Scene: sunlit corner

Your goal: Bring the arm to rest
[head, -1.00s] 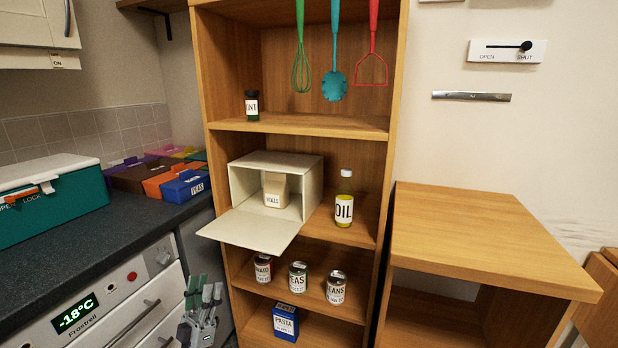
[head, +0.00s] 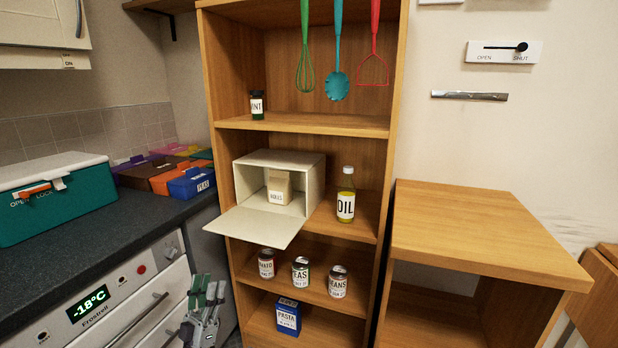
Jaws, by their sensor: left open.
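My left gripper (head: 207,290) shows at the bottom of the head view, fingers pointing up and apart, with nothing between them. It is in front of the gap between the freezer drawers and the tall wooden shelf unit (head: 224,165), below the level of the counter. It appears apart from the shelf and from everything around it. My right gripper is not in this view.
A cream box (head: 255,228) with its flap down juts out from the middle shelf above and right of my gripper. The freezer (head: 120,305) is close at left. A blue pasta box (head: 288,316) and several cans stand on lower shelves. A low wooden cabinet (head: 470,225) is at right.

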